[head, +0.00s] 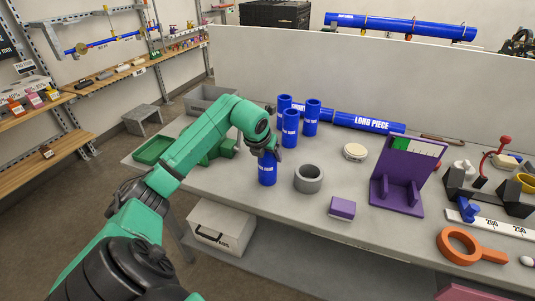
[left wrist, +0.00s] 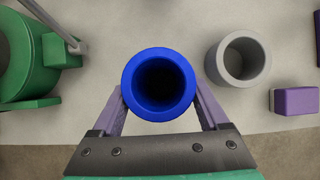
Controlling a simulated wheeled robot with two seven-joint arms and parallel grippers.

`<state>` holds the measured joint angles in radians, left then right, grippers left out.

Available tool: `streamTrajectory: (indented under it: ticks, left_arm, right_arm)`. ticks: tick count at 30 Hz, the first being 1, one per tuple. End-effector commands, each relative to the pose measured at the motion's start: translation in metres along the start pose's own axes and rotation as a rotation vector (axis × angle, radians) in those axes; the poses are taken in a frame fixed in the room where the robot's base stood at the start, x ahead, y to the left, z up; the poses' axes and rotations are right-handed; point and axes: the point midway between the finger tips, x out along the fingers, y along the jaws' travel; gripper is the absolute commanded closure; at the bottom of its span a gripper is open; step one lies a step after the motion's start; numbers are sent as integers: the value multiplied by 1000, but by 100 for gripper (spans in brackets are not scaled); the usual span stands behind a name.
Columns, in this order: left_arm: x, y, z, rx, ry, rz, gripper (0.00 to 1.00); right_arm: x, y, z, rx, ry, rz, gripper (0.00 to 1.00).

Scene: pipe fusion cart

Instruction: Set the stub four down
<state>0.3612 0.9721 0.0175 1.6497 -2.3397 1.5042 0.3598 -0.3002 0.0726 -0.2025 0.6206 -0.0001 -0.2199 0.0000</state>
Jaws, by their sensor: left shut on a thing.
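My left gripper (head: 266,149) is shut on a blue pipe stub (head: 267,172) near the front edge of the table. The stub is upright, and its open end faces the camera in the left wrist view (left wrist: 158,84), between my two purple-grey fingers. Its lower end is at or close to the table top; I cannot tell if it touches. Several other blue stubs (head: 290,128) stand upright farther back. My right gripper is not in view.
A grey ring (head: 309,178) stands just right of the held stub. A purple block (head: 341,208) and a purple bracket (head: 400,190) are farther right. A green fixture (head: 215,150) is to the left. A long blue pipe (head: 368,122) lies at the back.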

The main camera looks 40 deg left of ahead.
Motion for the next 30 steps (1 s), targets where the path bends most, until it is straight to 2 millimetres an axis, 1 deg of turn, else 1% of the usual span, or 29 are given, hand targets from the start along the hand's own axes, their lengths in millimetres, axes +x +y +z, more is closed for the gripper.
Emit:
streamTrajectory:
  ticks: [2,3,4,5,11,13,14,16,20,24,27,30]
  left_arm:
    - [3,0,-1,0,-1,0,92]
    - [3,0,-2,0,1,1,19]
    - [2,0,-1,0,1,0,7]
    - [2,0,-1,0,1,0,0]
    - [2,0,-1,0,1,0,0]
    - [-2,0,1,0,1,0,0]
    - [-3,0,1,0,-1,0,0]
    - [-12,1,1,1,-3,2,0]
    - [-44,1,0,2,-6,3,0]
    - [-84,1,1,1,-6,3,0]
    - [-106,0,1,0,-4,2,0]
    - [-118,0,0,1,-1,2,0]
  right_arm:
    - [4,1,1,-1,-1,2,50]
    - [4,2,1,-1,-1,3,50]
    - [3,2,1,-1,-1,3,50]
    - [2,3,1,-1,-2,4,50]
    - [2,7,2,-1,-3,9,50]
    - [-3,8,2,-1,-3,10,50]
    - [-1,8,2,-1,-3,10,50]
    - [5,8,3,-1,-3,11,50]
    - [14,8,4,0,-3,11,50]
    - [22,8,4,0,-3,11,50]
    - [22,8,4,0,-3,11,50]
    - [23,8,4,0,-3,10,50]
